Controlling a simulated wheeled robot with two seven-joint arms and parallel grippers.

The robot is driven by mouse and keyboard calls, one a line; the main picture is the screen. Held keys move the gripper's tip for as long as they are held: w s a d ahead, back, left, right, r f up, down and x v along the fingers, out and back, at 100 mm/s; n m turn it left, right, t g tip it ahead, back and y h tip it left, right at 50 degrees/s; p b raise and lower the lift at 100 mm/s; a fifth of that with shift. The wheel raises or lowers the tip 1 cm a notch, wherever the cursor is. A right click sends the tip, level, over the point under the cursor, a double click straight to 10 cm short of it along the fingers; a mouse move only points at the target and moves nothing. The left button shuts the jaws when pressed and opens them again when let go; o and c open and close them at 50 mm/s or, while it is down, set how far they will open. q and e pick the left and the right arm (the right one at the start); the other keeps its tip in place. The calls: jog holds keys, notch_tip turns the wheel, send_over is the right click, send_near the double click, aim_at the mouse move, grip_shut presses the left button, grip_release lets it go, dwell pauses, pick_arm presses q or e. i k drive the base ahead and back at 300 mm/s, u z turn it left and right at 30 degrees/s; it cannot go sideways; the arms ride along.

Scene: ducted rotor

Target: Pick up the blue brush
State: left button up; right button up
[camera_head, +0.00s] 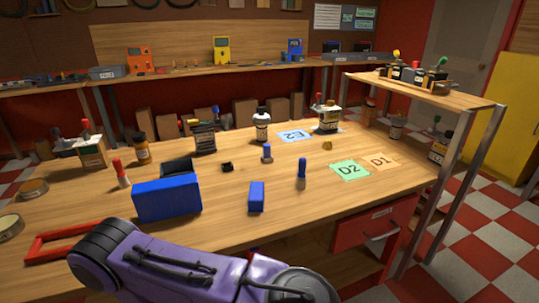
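Two small upright blue pieces stand on the wooden table. The taller one (302,170) has a blue upper part and a greyish base, and looks most like the blue brush. The shorter one (267,153) stands behind it to the left, with a wider greyish base. At this size I cannot tell for sure which is the brush. Nothing holds either piece. A purple arm link of mine crosses the bottom of the view, in front of the table's near edge. Neither gripper shows in this view.
A blue open box (167,198) and a blue block (256,196) sit near the front. A red-topped piece (120,173) stands left. Bottles line the back. The table around the taller blue piece is clear.

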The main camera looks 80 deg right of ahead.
aim_at(301, 184)
jog(key=u, duration=0.3)
jog(key=i, duration=0.85)
jog(key=z, duration=3.05)
jog(key=i, duration=0.45)
jog(key=z, duration=0.25)
jog(key=k, duration=0.1)
jog(key=u, duration=1.7)
jog(key=k, duration=0.9)
jog(key=z, duration=0.7)
